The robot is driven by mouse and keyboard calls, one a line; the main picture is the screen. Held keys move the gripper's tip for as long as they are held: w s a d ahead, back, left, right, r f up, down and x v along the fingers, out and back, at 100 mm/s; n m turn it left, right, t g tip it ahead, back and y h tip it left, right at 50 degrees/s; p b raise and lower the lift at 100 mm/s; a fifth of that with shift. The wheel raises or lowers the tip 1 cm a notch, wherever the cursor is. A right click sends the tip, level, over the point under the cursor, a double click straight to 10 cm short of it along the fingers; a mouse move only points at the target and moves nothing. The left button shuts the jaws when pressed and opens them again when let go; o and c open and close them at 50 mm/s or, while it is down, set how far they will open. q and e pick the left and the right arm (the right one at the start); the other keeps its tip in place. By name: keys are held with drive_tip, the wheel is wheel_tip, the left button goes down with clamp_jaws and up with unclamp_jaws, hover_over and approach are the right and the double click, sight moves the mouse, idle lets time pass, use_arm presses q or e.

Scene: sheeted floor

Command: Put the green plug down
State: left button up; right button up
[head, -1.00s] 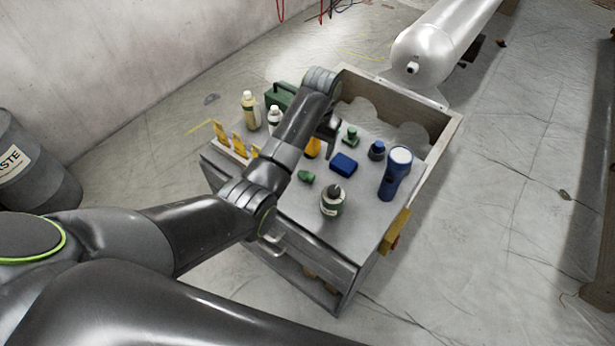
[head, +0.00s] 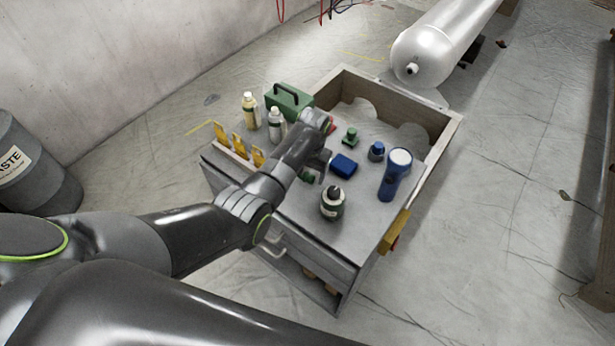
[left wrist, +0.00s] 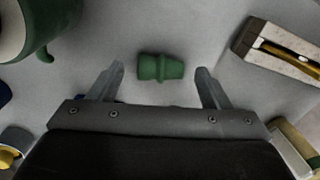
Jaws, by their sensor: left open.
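The small green plug (left wrist: 160,68) lies on its side on the grey top of the cart. In the left wrist view it sits between the two spread fingers of my left gripper (left wrist: 162,80), near their tips, with space on both sides. In the head view my left gripper (head: 317,168) is over the cart top, and only a bit of the green plug (head: 306,177) shows beside it. The gripper is open and holds nothing. A second green piece (head: 350,136) stands upright farther back. My right gripper is not in view.
Around it on the cart top (head: 300,222) stand a dark-capped jar (head: 332,204), a blue block (head: 343,164), a blue flashlight (head: 394,175), two bottles and a green box (head: 288,103). Yellow tags (head: 237,146) line the left edge. An open bin is behind.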

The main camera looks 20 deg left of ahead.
use_arm(q)
drive_tip(key=c, duration=1.1)
